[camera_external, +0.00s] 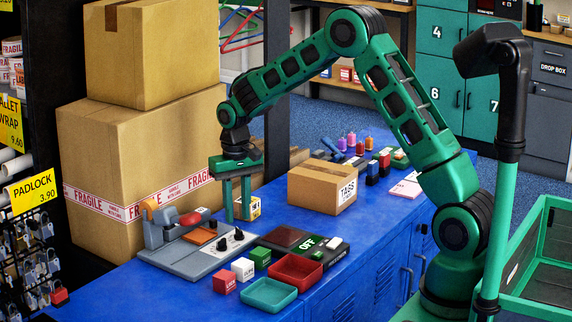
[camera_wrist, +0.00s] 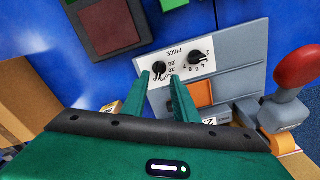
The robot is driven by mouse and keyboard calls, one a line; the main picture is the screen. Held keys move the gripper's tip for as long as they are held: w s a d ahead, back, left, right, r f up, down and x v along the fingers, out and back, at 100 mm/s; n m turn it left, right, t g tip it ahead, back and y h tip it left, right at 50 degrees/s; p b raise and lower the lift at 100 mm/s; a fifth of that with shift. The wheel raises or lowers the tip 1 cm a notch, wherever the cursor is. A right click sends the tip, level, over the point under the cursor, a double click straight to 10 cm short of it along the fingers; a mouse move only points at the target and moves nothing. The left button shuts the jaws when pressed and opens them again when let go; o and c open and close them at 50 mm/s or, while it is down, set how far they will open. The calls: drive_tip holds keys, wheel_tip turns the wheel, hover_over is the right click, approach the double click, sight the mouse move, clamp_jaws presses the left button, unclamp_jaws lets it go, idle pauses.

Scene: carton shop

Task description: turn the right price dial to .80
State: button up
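The grey price machine (camera_external: 180,259) sits on the blue bench, with a red-knobbed lever and an orange pad. Its panel carries two black dials. The right price dial (camera_external: 238,234) shows at the left in the wrist view (camera_wrist: 159,68), where the panel appears upside down. The other dial (camera_external: 222,245) is beside it, with digits around it, also in the wrist view (camera_wrist: 195,59). The right dial's small marks are hard to read, and its setting is unclear. My gripper (camera_external: 238,217) points down above the right dial, fingers apart and empty. In the wrist view its fingertips (camera_wrist: 161,82) straddle the line to that dial; contact is not visible.
The red lever knob (camera_wrist: 290,80) stands close to the panel. Red and white cubes, trays and a TABS carton (camera_external: 320,187) crowd the bench. Large FRAGILE cartons (camera_external: 140,160) stand behind.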

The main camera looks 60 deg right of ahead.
sight(238, 228)
wheel_tip(238, 228, up, 7)
idle(0.3)
idle(0.4)
drive_tip(key=s+d+r, duration=0.3)
drive_tip(key=s, duration=0.5)
drive_tip(key=s+d+r, duration=0.3)
drive_tip(key=s+r, duration=0.1)
drive_tip(key=s, duration=0.4)
drive_tip(key=s+d+r, duration=0.3)
drive_tip(key=s, duration=0.5)
drive_tip(key=s+f+m, duration=0.1)
drive_tip(key=s+f, duration=0.1)
drive_tip(key=s, duration=2)
drive_tip(key=shift+a, duration=0.4)
